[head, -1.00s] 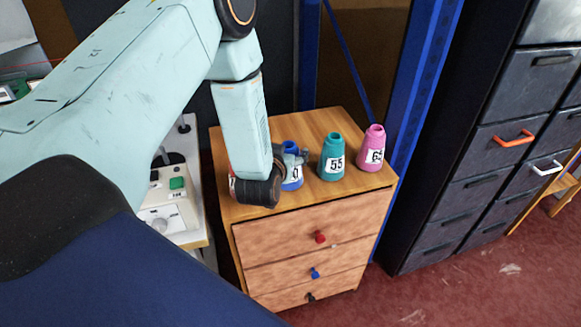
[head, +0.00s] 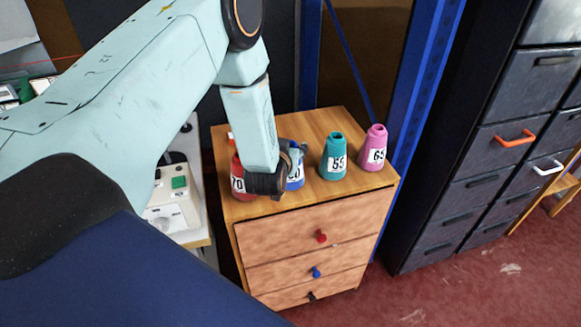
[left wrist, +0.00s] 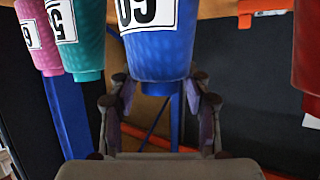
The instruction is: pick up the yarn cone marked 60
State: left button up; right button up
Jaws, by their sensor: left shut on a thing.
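The blue yarn cone (head: 296,177) marked 60 is at the top of the wooden drawer cabinet, partly hidden behind my left gripper (head: 293,153). In the left wrist view, which looks upside down, the blue cone (left wrist: 160,45) shows its 60 label, with its narrow end between the two fingers of my left gripper (left wrist: 160,88). The gripper is shut on that narrow end. I cannot tell whether the cone's base touches the cabinet top. My right gripper is not in view.
A red cone (head: 238,180) marked 70 stands close on the left. A teal cone (head: 333,157) marked 55 and a pink cone (head: 374,148) marked 65 stand on the right. The wooden cabinet (head: 308,220) has drawers; a blue post (head: 425,90) rises behind.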

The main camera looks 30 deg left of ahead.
pick_arm(q)
jog(key=shift+w, duration=0.1)
grip_shut()
jog(key=shift+r, duration=0.1)
